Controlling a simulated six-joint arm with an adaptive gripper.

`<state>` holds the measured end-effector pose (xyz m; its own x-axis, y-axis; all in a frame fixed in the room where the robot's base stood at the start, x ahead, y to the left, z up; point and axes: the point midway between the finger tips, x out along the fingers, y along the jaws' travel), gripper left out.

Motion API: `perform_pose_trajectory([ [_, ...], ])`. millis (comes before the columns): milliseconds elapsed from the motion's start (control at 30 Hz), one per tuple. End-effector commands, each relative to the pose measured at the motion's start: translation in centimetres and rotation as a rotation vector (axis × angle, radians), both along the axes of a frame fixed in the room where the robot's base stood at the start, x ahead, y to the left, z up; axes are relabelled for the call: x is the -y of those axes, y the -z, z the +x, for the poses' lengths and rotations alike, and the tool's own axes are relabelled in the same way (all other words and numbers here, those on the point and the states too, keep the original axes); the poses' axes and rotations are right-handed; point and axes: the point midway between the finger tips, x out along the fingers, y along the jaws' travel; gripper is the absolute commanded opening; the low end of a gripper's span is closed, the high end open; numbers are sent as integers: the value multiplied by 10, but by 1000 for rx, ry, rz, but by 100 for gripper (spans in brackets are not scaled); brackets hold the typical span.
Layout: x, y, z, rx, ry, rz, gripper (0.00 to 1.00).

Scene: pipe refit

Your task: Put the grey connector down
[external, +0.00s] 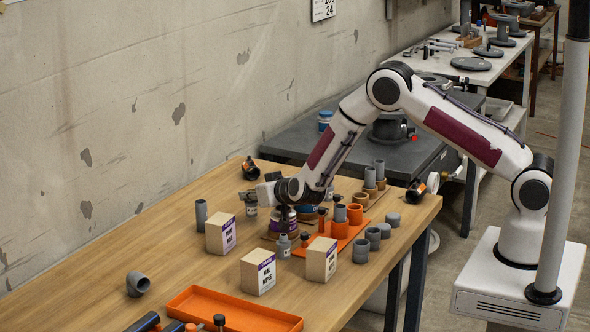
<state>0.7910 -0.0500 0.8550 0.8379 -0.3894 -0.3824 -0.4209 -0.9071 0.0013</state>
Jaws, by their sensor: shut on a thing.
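My gripper (266,193) is low over the far middle of the table, left of the orange rack. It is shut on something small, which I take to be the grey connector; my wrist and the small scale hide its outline. I cannot tell whether it touches the table. Other grey pipe pieces stand apart: an upright tube (201,213) to the left, an elbow (138,284) at the front left, and short couplings (361,250) at the right.
Labelled boxes (220,234), (258,272) and (321,259) stand in front of my gripper. An orange tray (236,312) lies at the front edge. An orange rack (330,240) holds upright pipe pieces. The table's left middle (160,248) is mostly clear.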

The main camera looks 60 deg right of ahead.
Motion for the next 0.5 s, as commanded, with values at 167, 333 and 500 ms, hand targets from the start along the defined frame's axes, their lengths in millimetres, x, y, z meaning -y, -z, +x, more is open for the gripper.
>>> perform_pose_trajectory([
  [167, 0, -1, 0, 1, 0, 0, 0],
  [333, 0, 1, 0, 1, 0, 0, 0],
  [500, 0, 4, 0, 1, 0, 0, 0],
])
